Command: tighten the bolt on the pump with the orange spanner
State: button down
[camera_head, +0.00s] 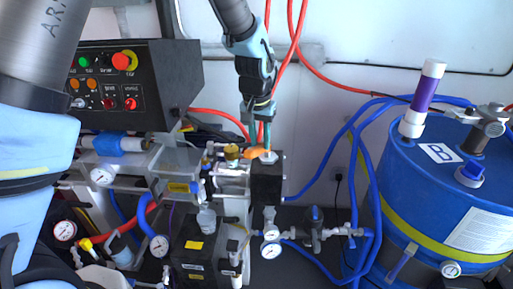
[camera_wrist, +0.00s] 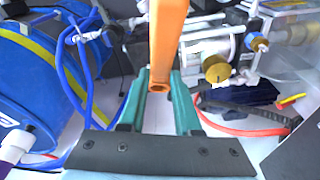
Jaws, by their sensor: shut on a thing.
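The orange spanner (camera_head: 256,153) is held flat just over the top of the pump's black block (camera_head: 267,182). My gripper (camera_head: 260,139) points down from above with its teal fingers shut on the spanner. A pale metal piece, which looks like the bolt (camera_head: 269,157), sits on top of the block at the spanner's right end. I cannot tell whether the spanner is seated around it or only beside it. In the wrist view the spanner (camera_wrist: 168,42) runs up from between the fingers of my gripper (camera_wrist: 161,78); its far end is out of frame and the bolt is not seen.
A blue drum (camera_head: 425,190) stands at the right, with blue hoses looping beside it. A black control box (camera_head: 135,85) with buttons is at the left. A brass fitting (camera_head: 231,153) and clear piping lie left of the block. Gauges (camera_head: 270,250) hang below. Red hoses run behind my gripper.

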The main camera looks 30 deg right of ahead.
jog(key=shift+f, duration=0.15)
jog(key=shift+a+f+b, duration=0.1)
jog(key=shift+f+b, duration=2.2)
jog(key=shift+f, duration=1)
jog(key=shift+r, duration=0.1)
jog(key=shift+r+p, duration=2.1)
jog(key=shift+r, duration=0.95)
